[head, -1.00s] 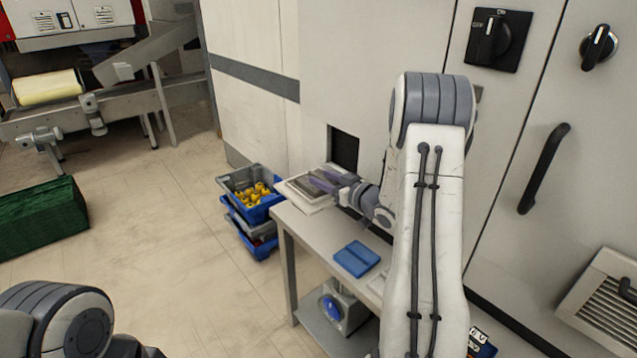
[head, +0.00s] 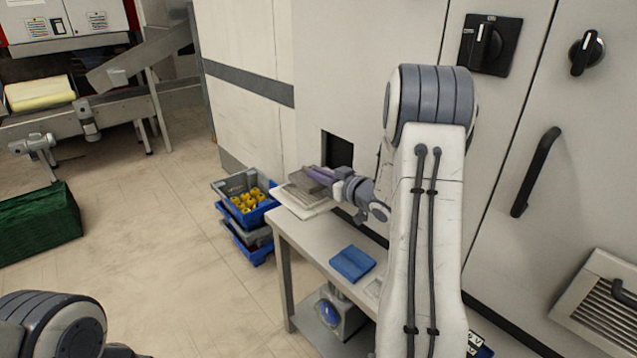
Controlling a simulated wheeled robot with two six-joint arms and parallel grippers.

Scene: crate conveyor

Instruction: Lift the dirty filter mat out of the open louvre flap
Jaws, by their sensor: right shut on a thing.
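The open louvre flap (head: 297,209) is a pale panel folded out below a dark square opening (head: 338,149) in the cabinet wall, just above the table's far end. The dirty filter mat (head: 302,189) is a flat grey-brown slab over the flap. My right gripper (head: 318,178) is shut on the mat at its upper right side. The mat looks slightly raised from the flap, but the gap is too small to tell. The finger tips are partly hidden. My left gripper is not in view; only part of that arm shows at the lower left.
A grey table (head: 292,232) bears a folded blue pad (head: 352,263). Stacked blue crates (head: 262,215), the top one holding yellow parts, stand left of it. A closed louvre (head: 603,312) and a black handle (head: 537,172) are at right. The floor at left is mostly free.

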